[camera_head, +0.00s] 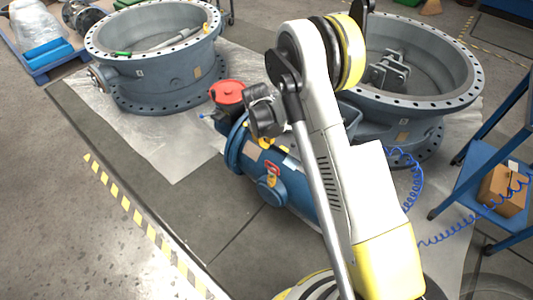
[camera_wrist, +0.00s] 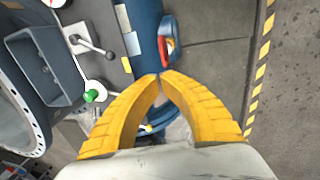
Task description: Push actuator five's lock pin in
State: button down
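The blue cylindrical actuator (camera_head: 290,185) lies on the floor between the two large valve rings, partly behind my arm. It carries a small red part (camera_head: 272,168) on its side, and a red-topped knob or cap (camera_head: 228,92) stands at its far end. In the wrist view the blue body (camera_wrist: 146,35) runs upward from my fingertips, with a red handle-like part (camera_wrist: 167,36) on its right side. My gripper (camera_wrist: 161,76) has its yellow fingertips together, just below that red part; contact is unclear. The lock pin itself and the actuator's number cannot be made out.
Two grey valve rings (camera_head: 165,85) and (camera_head: 425,110) stand left and right. In the wrist view a lever (camera_wrist: 92,45) and a green knob (camera_wrist: 90,96) are left of my fingers. A blue coiled hose (camera_head: 415,190) and a blue stand (camera_head: 480,190) are at right.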

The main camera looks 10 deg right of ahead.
aim_at(271, 163)
jog(key=f+b, duration=0.2)
jog(key=f, duration=0.2)
jog(key=w+d+f+b, duration=0.1)
jog(key=f+b, duration=0.1)
jog(key=f, duration=0.3)
jog(key=d+f+b, duration=0.1)
jog(key=f+b, duration=0.1)
jog(key=f, duration=0.2)
jog(key=shift+w+d+f, duration=0.15)
jog(key=shift+w+f, duration=0.1)
jog(key=shift+f, duration=0.05)
notch_tip(271, 163, down, 4)
jog(key=shift+f, duration=0.15)
notch_tip(271, 163, up, 14)
jog(key=s+a+p, duration=0.1)
jog(key=a+p, duration=0.1)
jog(key=p, duration=0.3)
jog(key=shift+s+a, duration=0.15)
jog(key=shift+s, duration=0.15)
